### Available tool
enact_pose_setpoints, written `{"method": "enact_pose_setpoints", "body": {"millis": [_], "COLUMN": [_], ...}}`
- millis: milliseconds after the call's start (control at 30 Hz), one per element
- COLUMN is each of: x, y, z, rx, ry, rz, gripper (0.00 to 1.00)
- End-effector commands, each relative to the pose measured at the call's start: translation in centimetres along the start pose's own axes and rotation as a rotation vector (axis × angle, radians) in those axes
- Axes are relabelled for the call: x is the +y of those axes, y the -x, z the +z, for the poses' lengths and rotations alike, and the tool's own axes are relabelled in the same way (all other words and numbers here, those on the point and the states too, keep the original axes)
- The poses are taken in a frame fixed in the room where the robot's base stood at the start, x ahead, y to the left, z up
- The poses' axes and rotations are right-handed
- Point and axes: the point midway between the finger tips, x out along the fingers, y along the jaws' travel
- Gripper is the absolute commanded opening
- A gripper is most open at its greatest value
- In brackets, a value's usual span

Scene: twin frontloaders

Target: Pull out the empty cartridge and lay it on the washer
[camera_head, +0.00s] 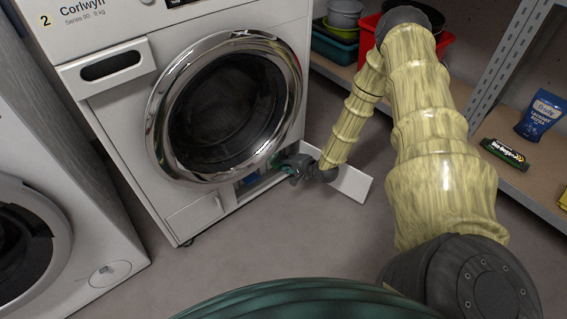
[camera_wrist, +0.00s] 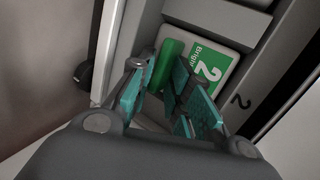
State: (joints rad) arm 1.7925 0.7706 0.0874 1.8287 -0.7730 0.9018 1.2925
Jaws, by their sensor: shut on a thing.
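The white washer (camera_head: 120,112), marked 2, stands upright, with its round door shut. A low white flap (camera_head: 350,182) is open at its lower right. My gripper (camera_head: 284,164) reaches into the low opening there. The teal fingers of my gripper (camera_wrist: 160,78) are shut on the green grip, one on each side. The fingers hide part of the cartridge, and its contents do not show.
A second white washer (camera_head: 60,270) stands at the left. A shelf (camera_head: 485,170) at the right holds a blue detergent pouch (camera_head: 540,115) and a dark green pack (camera_head: 505,153). Tubs (camera_head: 335,45) stand at the back. The floor (camera_head: 240,245) in front is clear.

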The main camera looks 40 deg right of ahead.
Motion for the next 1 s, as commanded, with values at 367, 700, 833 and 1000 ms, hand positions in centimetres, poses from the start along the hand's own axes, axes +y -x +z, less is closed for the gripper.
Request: {"method": "enact_pose_setpoints", "body": {"millis": [367, 700, 833, 1000], "x": [1.1, 1.9, 2.1, 2.5], "y": [1.6, 2.9, 3.4, 4.0], "z": [0.2, 0.4, 0.4, 0.6], "rx": [0.000, 0.000, 0.001, 0.001], "ry": [0.000, -0.001, -0.001, -0.001], "rz": [0.004, 0.004, 0.004, 0.004], "gripper": [0.00, 0.00, 0.00, 0.00]}}
